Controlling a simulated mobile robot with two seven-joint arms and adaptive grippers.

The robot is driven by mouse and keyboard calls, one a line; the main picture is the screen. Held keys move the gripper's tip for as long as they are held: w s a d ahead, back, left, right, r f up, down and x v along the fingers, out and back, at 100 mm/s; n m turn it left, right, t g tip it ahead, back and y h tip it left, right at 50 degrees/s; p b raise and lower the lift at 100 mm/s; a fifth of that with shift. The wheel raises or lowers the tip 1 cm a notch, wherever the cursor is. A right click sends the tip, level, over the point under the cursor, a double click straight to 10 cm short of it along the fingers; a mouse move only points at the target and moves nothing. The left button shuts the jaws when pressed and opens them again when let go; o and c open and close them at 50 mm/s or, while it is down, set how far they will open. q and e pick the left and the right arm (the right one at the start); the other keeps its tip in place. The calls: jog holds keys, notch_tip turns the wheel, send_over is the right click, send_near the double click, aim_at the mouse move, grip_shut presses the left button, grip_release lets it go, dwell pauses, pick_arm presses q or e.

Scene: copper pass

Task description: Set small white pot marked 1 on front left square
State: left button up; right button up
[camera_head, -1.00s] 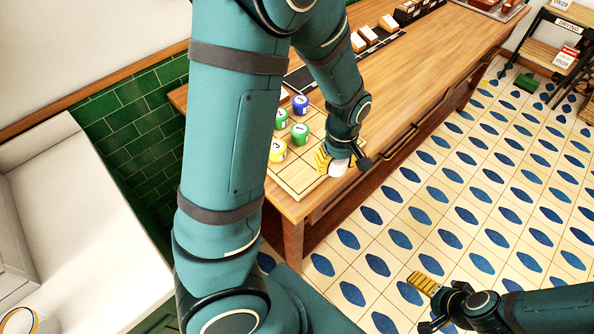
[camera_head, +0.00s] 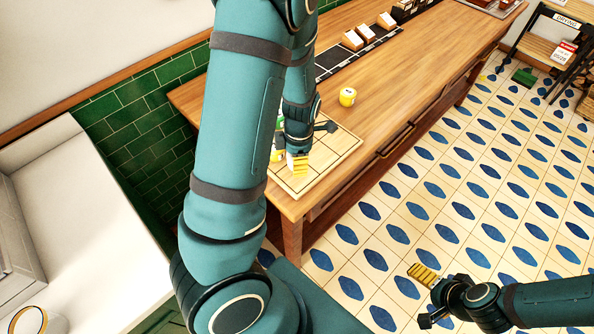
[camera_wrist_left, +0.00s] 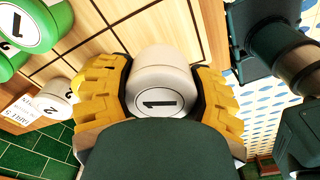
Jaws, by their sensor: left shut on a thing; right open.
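The small white pot marked 1 (camera_wrist_left: 160,82) is between the yellow fingers of my left gripper (camera_wrist_left: 165,88), which is shut on it. In the head view my left gripper (camera_head: 294,162) is over the left part of the wooden board with squares (camera_head: 335,155), and the pot is mostly hidden there. The board's lines also show behind the pot in the wrist view (camera_wrist_left: 112,38). I cannot tell whether the pot touches the board. My right gripper (camera_head: 430,297) is open and empty above the tiled floor, away from the counter.
A yellow pot (camera_head: 347,97) stands on the counter (camera_head: 400,75) behind the board. The left wrist view shows green pots (camera_wrist_left: 32,25) and a white pot marked 2 (camera_wrist_left: 55,97) close by on the left. My left arm hides part of the board.

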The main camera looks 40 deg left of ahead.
pick_arm(q)
notch_tip(320, 180, down, 4)
jog(key=shift+s+r+b, duration=0.1)
jog(key=shift+r+b, duration=0.15)
jog(key=shift+b, duration=0.2)
jog(key=shift+f, duration=0.45)
jog(key=shift+r, duration=0.1)
jog(key=o, duration=1.3)
